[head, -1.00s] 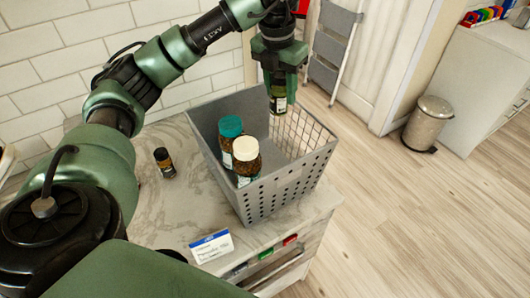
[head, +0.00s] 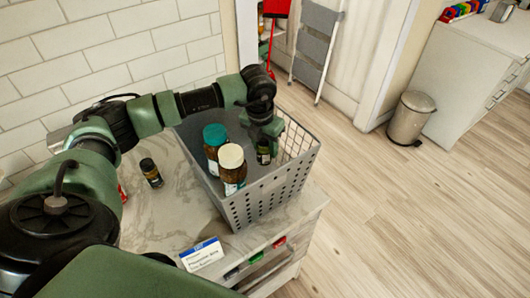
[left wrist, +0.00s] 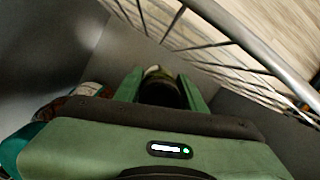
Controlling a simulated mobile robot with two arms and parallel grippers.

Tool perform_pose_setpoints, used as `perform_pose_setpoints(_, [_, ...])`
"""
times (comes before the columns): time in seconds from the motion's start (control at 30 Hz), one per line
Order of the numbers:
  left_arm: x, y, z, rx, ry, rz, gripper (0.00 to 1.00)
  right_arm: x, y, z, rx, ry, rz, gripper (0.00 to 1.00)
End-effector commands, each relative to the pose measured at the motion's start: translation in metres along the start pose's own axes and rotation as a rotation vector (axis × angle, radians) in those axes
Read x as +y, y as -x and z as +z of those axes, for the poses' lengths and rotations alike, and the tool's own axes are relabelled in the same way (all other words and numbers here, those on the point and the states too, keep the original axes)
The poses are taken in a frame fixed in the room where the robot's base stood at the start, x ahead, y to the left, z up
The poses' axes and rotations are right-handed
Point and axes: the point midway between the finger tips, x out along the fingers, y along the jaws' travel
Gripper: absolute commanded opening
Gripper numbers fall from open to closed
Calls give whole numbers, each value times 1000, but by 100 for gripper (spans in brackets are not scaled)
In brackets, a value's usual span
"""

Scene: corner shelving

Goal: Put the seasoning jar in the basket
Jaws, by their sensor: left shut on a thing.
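The grey basket (head: 262,200) stands on the marble counter, with solid sides and a wire side at the right. My left gripper (head: 264,146) is down inside its right part, shut on a small dark jar (head: 264,157) with a greenish label. In the left wrist view the held jar (left wrist: 160,90) sits between the two green fingers, close to the wire side. Whether its base touches the basket floor is hidden. My right gripper is not in view.
Two larger jars stand in the basket, one with a teal lid (head: 215,136) and one with a cream lid (head: 231,157). A label card (head: 202,254) stands at the counter's front. A bin (head: 410,118) stands on the clear floor at right.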

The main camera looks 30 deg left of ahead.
Motion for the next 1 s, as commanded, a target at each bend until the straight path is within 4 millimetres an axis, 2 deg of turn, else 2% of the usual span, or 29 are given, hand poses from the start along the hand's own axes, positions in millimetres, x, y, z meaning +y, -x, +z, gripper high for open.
perform_pose_setpoints(0.3, [0,-39,-6,1,0,0,0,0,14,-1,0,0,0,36])
perform_pose_setpoints(0.73, [0,-48,-7,-1,0,0,0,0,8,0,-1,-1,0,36])
perform_pose_setpoints(0.77, [0,-47,-7,-1,0,0,46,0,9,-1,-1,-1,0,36])
perform_pose_setpoints(0.8, [0,-46,-7,-1,0,0,57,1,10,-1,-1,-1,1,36])
perform_pose_setpoints(0.83, [0,-46,-7,-1,0,0,62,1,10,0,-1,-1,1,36])
perform_pose_setpoints(1.0, [0,-46,-7,0,0,0,62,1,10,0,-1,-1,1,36])
